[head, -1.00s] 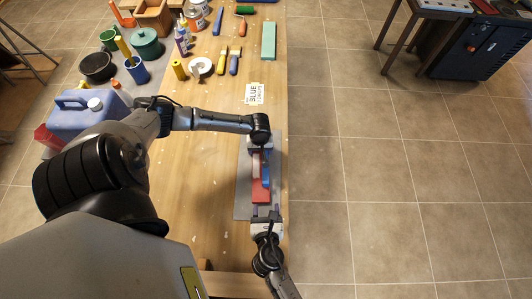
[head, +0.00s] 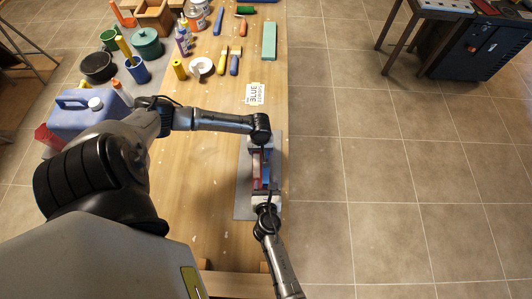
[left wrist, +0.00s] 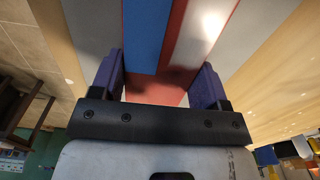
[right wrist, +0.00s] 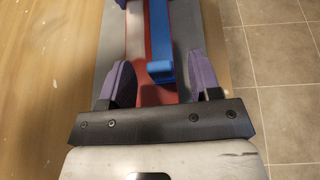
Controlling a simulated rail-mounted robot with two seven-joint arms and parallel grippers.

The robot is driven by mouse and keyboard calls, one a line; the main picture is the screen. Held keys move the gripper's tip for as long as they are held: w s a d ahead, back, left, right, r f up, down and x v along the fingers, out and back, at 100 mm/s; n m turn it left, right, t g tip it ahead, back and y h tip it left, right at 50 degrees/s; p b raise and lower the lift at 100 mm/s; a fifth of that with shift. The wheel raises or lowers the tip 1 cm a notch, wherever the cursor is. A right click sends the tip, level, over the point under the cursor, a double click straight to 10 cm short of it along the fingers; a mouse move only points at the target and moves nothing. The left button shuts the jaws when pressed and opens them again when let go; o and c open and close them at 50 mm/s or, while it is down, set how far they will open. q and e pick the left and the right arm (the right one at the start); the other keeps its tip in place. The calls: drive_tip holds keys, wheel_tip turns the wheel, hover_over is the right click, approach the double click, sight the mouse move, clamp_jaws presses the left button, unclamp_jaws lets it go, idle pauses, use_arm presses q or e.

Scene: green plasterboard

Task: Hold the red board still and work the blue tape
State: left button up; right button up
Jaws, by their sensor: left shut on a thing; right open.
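The red board (head: 256,171) lies lengthwise on a grey mat (head: 243,206) at the bench's right edge. Blue tape (head: 266,171) runs along one side of it beside a pale strip (right wrist: 135,35). My left gripper (head: 260,148) is shut on the board's far end; in the left wrist view (left wrist: 160,85) its purple fingers flank the board. My right gripper (head: 266,192) is above the near end, open. In the right wrist view (right wrist: 162,80) its fingers straddle the board, with gaps at both sides. The tape's near end (right wrist: 160,70) shows between them, seemingly raised as a loose flap.
A printed card (head: 255,94) lies beyond the mat, and a green block (head: 269,41) farther back. Brushes, pots and a blue jug (head: 88,108) crowd the bench's far left. Open floor lies to the right.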

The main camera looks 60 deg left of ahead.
clamp_jaws()
idle(0.8)
idle(0.4)
